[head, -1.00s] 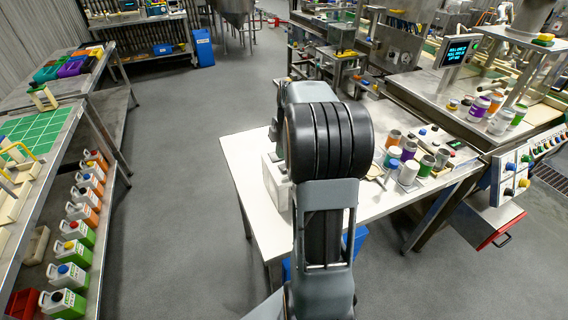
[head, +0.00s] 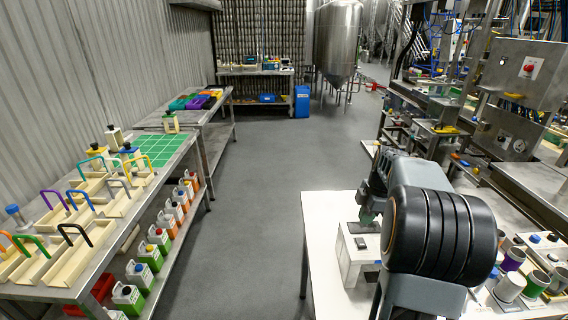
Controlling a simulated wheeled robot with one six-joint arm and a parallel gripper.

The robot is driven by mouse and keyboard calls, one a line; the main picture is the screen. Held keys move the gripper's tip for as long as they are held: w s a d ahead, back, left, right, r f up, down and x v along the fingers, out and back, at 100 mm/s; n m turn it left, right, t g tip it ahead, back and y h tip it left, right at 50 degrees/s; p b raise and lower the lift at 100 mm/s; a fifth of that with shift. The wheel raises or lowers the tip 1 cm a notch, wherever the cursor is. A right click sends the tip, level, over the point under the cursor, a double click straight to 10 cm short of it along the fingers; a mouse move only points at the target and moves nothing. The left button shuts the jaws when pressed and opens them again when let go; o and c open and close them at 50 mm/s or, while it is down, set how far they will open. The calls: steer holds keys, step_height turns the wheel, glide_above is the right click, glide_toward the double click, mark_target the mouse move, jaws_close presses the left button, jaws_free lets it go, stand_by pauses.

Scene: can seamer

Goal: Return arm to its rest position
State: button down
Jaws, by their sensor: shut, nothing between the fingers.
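My arm is folded in the lower right of the head view, with its large dark joint nearest the camera. My gripper (head: 367,213) shows small and partly hidden beyond that joint. It is shut and empty, pointing down beside and above a white box (head: 354,252) on the white table (head: 322,232). Whether it touches the box cannot be told.
Several cans (head: 510,287) stand on the white table to the right of my arm. A steel bench (head: 165,168) with handled trays runs along the left, with several jugs (head: 158,238) on its lower shelf. Grey floor (head: 250,200) lies clear between bench and table.

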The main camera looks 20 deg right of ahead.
steer(key=m, duration=0.3)
steer(key=shift+d+f, duration=0.15)
steer(key=m, duration=0.1)
steer(key=s+f+m, duration=0.1)
steer(key=m, duration=0.1)
steer(key=a+f+m, duration=0.1)
steer(key=m, duration=0.1)
steer(key=shift+s+h, duration=0.3)
steer(key=s+a+m, duration=0.1)
steer(key=a+m, duration=0.2)
steer(key=s+a+m, duration=0.1)
steer(key=m, duration=0.1)
steer(key=shift+s+a+r+h, duration=0.3)
steer(key=shift+a+r+h, duration=0.1)
steer(key=s+a+r+m+t, duration=0.1)
steer(key=s+a+r+t, duration=0.1)
steer(key=s+a, duration=0.2)
steer(key=s+a+r+m+t, duration=0.1)
steer(key=s+a, duration=0.3)
steer(key=a, duration=0.7)
steer(key=shift+s+r+t, duration=0.4)
steer(key=shift+t, duration=0.1)
